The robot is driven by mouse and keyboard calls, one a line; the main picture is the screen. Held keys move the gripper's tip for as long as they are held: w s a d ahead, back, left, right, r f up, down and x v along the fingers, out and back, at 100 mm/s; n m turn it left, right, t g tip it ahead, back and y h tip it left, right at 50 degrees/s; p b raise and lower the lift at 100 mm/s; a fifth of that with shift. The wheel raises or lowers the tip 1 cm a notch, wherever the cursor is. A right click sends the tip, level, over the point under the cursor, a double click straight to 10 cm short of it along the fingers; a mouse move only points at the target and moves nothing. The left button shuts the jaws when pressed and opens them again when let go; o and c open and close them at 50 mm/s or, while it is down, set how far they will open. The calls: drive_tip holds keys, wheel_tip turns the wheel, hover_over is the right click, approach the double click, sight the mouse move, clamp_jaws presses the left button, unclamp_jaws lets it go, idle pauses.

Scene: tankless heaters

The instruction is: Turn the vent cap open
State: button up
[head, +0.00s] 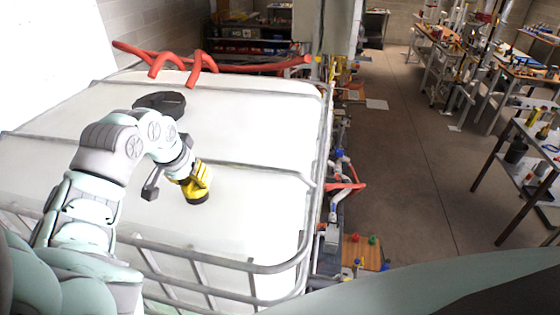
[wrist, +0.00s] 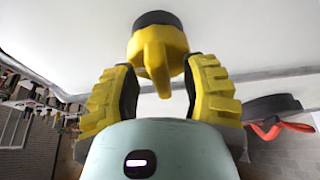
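A yellow cap-like piece with a black round end (wrist: 158,45), which looks like the vent cap, is at the top centre of the wrist view. Its narrow yellow handle points down between my fingers. My gripper (wrist: 158,66) is open, with one yellow-and-black finger on each side of the handle and gaps between. In the head view my gripper (head: 196,183) is just above the white tank top (head: 250,130), right at the yellow and black piece. There, yellow fingers and yellow piece overlap, so contact is hard to tell.
A large black round lid (head: 160,103) lies on the tank behind my arm. Red hoses (head: 200,62) run along its far edge. Grey metal bars (head: 225,267) frame the tank. An open floor aisle (head: 420,150) and cluttered tables (head: 510,75) are to the right.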

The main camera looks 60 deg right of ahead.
clamp_jaws()
drive_tip(key=shift+f+b, duration=0.2)
drive_tip(key=shift+b, duration=0.2)
